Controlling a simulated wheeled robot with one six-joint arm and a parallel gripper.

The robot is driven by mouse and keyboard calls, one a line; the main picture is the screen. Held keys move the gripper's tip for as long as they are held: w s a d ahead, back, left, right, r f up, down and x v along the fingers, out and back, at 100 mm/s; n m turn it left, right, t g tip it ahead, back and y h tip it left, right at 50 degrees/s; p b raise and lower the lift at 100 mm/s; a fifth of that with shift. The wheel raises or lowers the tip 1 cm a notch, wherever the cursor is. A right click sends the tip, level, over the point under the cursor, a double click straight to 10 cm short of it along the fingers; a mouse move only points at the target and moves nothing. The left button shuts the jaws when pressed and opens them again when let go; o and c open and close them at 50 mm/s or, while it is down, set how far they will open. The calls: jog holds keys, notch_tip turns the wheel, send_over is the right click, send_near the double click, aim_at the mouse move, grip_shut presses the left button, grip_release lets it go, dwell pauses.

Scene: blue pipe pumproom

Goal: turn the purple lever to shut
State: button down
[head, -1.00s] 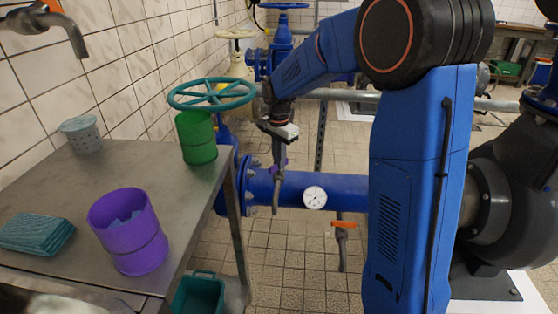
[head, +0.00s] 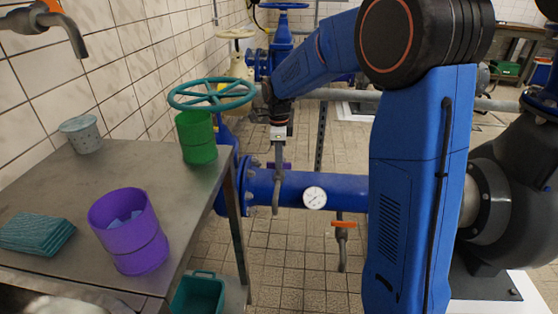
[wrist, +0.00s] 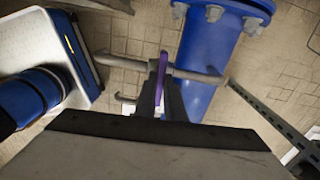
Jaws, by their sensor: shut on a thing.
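The purple lever (wrist: 162,72) shows in the wrist view as a narrow strip between the two dark fingers of my gripper (wrist: 160,92). It lies across a thin grey pipe (wrist: 125,62). My gripper is shut on the lever. In the head view only a small purple bit of the lever (head: 287,165) shows, in front of the large blue pipe (head: 335,182). My gripper (head: 279,160) points down at it there. The fingers hide much of the lever.
A metal table (head: 120,172) at the left carries a purple container (head: 130,240), a green container (head: 197,140) and stacked teal cloths (head: 37,233). A teal handwheel (head: 211,94) stands close left of my wrist. An orange-handled tap (head: 343,224) hangs below the blue pipe.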

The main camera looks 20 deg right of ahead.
jog(key=shift+m, duration=0.5)
jog(key=c, duration=1.8)
grip_release()
jog(key=shift+c, duration=0.2)
jog(key=shift+r, duration=0.1)
notch_tip(320, 180, up, 17)
jog(key=shift+r, duration=0.15)
